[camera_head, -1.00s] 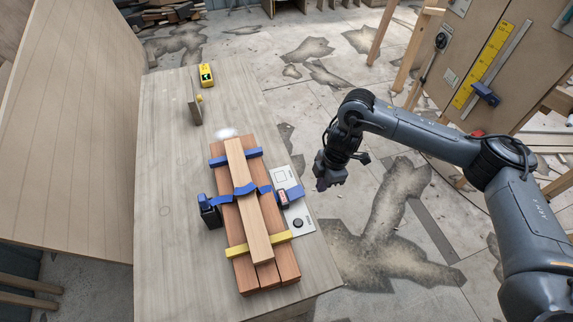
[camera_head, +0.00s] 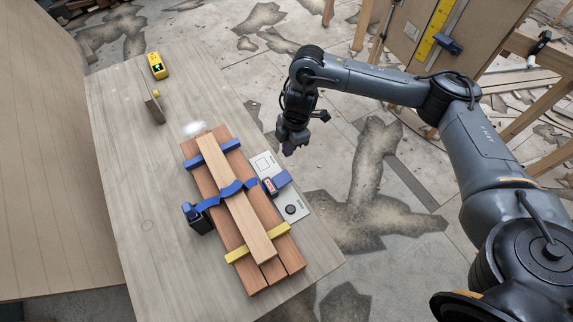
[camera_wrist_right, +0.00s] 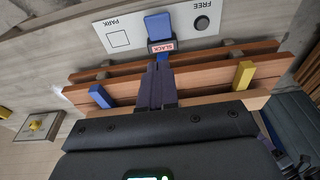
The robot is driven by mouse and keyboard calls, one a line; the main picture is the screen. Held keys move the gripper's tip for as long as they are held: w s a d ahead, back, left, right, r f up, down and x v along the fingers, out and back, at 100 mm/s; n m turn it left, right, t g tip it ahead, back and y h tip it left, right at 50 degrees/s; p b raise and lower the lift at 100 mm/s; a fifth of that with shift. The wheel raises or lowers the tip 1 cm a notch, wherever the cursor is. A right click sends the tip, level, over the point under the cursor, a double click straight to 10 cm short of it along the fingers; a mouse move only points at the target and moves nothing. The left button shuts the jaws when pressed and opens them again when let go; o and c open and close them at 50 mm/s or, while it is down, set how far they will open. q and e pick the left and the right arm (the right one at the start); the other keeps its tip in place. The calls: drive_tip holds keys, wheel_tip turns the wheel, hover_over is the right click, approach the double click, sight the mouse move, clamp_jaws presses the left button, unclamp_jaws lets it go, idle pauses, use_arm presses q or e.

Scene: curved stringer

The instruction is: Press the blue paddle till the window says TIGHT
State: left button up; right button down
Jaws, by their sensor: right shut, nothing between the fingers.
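The blue paddle (camera_head: 281,180) sticks out from the right side of the clamped planks, over a white plate (camera_head: 292,208). In the right wrist view the paddle (camera_wrist_right: 157,25) stands just above a small window (camera_wrist_right: 163,47) that reads SLACK. A blue strap (camera_head: 231,190) crosses the planks to a black block with a blue top (camera_head: 197,218). My right gripper (camera_head: 291,148) is shut and empty, above and beyond the paddle in the head view, apart from it. Its fingers (camera_wrist_right: 156,72) point toward the window and paddle in the wrist view. My left gripper is not in view.
The white plate also bears a PARK square (camera_wrist_right: 119,39) and a black FREE knob (camera_wrist_right: 202,22).

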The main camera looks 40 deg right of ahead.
drive_tip(key=b, duration=0.4)
hover_over(285, 177)
wheel_tip(285, 177, down, 12)
drive_tip(key=shift+r, duration=0.1)
drive_tip(key=shift+d+f, duration=0.3)
drive_tip(key=shift+f, duration=0.55)
drive_tip(key=shift+s, duration=0.1)
